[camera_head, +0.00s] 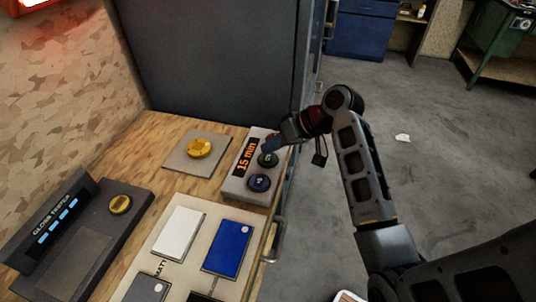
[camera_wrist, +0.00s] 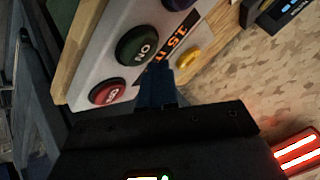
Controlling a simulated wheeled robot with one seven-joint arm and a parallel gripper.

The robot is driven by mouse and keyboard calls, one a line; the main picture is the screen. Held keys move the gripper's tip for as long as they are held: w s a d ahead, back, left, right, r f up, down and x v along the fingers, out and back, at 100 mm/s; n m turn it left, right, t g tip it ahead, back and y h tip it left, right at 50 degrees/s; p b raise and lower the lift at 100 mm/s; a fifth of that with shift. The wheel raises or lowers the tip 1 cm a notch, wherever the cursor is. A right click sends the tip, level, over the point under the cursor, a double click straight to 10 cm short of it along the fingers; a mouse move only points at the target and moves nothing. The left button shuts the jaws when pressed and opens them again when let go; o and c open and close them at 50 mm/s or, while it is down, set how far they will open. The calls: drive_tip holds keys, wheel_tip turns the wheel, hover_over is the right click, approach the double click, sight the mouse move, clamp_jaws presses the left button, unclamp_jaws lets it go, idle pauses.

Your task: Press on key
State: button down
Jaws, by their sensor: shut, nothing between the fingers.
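A pale timer box (camera_head: 238,188) sits on the wooden bench, with an orange display (camera_head: 245,157) that reads 15 min. Its green ON key (camera_head: 268,160) shows also in the wrist view (camera_wrist: 136,46), between a red key (camera_wrist: 107,91) and a blue-purple key (camera_head: 258,183). My gripper (camera_head: 269,148) is shut and empty at the far end of the box. In the wrist view its fingertips (camera_wrist: 158,72) lie beside the ON key, near the display. I cannot tell whether they touch the box. In the head view my gripper partly hides the red key.
A yellow button on a grey plate (camera_head: 178,166) stands left of the box. A gloss tester (camera_head: 75,258) and a board (camera_head: 190,263) with white, blue and grey panels lie nearer. A dark cabinet (camera_head: 210,60) rises behind the bench. The floor to the right is largely clear.

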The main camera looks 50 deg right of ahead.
sight(272, 158)
wheel_tip(272, 158, up, 5)
drive_tip(key=p, duration=0.5)
idle(1.1)
